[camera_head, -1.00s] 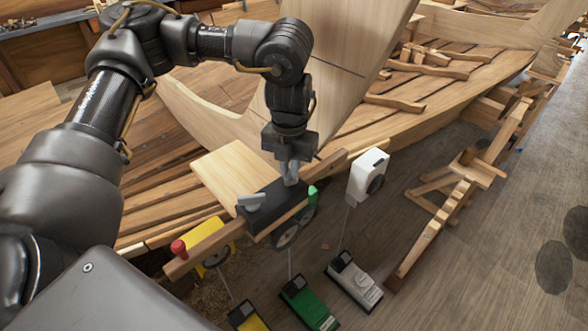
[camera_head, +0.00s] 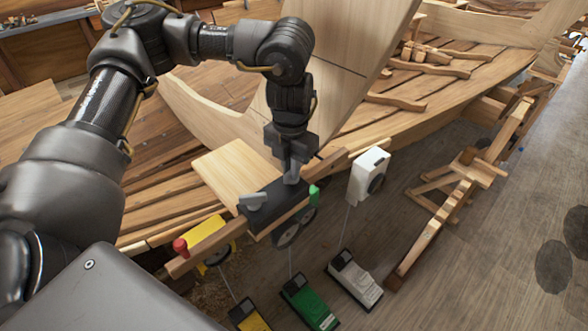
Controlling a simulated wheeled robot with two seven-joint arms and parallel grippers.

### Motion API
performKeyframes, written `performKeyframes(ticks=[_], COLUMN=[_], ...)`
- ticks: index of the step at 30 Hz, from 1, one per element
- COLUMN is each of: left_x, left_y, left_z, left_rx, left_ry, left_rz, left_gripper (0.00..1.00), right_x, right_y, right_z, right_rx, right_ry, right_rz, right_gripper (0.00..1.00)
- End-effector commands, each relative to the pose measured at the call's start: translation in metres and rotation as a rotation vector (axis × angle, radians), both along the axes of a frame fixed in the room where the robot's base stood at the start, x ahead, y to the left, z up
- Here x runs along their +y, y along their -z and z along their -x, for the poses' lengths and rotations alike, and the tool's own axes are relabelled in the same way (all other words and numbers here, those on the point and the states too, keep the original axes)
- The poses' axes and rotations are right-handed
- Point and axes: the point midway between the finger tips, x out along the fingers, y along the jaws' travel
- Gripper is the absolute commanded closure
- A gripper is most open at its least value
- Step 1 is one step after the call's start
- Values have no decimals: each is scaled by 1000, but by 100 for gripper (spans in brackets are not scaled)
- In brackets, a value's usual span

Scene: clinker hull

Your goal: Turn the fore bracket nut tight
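A dark bracket (camera_head: 272,212) sits on a wooden rail at the hull's edge. A light grey wing-shaped nut (camera_head: 253,201) stands on its near left end. My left gripper (camera_head: 291,180) points straight down at the bracket's far right end, its fingertips close together at the top face. Whatever is between the fingertips is hidden, so I cannot tell if they hold a second nut. My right gripper is out of view.
Yellow, green (camera_head: 310,302) and white (camera_head: 354,280) boxes lie on the floor. A wooden trestle (camera_head: 465,190) stands right.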

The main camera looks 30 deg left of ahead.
Motion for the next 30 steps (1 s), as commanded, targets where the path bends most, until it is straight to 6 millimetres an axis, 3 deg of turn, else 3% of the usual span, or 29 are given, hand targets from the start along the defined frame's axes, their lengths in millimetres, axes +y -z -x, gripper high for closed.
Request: performKeyframes(ticks=[1,5,16,30], left_x=[0,0,1,0], left_y=[-3,-2,-6,-86], left_z=[-2,-1,0,2], left_rx=[-9,-5,-3,-6], left_ry=[-2,-2,-2,-3], left_rz=[2,2,0,0], left_gripper=[83,67,67,67], right_x=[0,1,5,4], right_y=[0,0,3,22], right_z=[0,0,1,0], right_rx=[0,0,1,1], right_ry=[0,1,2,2], right_rz=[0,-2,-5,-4], right_gripper=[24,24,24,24])
